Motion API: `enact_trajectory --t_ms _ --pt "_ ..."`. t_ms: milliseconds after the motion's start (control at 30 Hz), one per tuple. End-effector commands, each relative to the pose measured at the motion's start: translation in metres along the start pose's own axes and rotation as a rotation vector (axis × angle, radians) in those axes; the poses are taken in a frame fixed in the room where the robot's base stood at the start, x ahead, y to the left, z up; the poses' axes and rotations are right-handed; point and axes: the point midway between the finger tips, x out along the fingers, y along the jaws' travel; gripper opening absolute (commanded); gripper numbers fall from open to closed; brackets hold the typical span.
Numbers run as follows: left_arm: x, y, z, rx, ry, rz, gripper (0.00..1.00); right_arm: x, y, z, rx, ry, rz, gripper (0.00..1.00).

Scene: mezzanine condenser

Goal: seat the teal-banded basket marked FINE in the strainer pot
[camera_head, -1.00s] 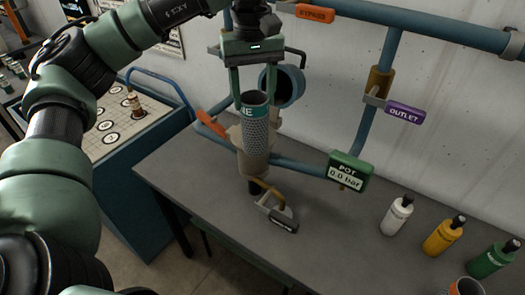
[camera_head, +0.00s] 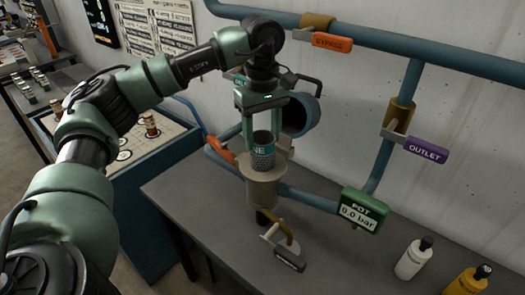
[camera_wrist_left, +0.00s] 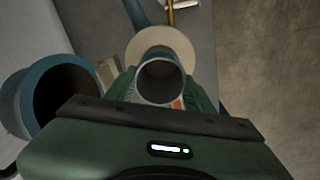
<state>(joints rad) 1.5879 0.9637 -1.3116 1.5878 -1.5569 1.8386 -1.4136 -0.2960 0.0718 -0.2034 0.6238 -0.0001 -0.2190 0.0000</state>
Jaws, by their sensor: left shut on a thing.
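The teal-banded basket (camera_head: 263,158) is a grey mesh cylinder, upright. Part of its band lettering, "NE", shows. My left gripper (camera_head: 263,138) is shut on its upper part, one finger on each side. The strainer pot (camera_head: 262,192) is a beige body with a wide rim, directly below. The basket's lower part is hidden by the pot and appears to be inside its mouth, with band and some mesh still above the rim. In the left wrist view, the open basket top (camera_wrist_left: 161,82) sits between the fingers, with the pot rim (camera_wrist_left: 178,38) beyond it. My right gripper is not in view.
A blue open round cover or pipe end (camera_head: 301,113) stands close behind the gripper. An orange handle (camera_head: 221,148) is left of the pot. A green gauge (camera_head: 362,208) reads 0.0 bar. A valve handle (camera_head: 290,259) lies below the pot. Bottles (camera_head: 413,259) stand at right.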

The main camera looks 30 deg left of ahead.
Motion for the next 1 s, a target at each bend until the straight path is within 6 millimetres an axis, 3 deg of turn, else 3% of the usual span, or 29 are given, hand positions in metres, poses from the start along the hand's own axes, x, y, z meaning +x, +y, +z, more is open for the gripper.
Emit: enact_trajectory --t_ms 433,833,867,933,1000 --pt "0.05 0.0 0.0 0.0 0.001 0.001 0.0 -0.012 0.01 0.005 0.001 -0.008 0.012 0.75" --pt "0.057 0.0 0.0 0.0 0.0 0.002 0.0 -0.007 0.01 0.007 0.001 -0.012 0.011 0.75" --pt "0.056 0.0 0.0 0.001 0.0 0.002 0.59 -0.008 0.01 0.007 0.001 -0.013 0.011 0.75" --pt "0.056 0.0 0.0 0.001 0.001 0.001 0.75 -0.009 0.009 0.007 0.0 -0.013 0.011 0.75" --pt "0.056 0.0 0.0 0.001 0.001 0.001 0.75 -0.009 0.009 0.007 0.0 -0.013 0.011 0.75"
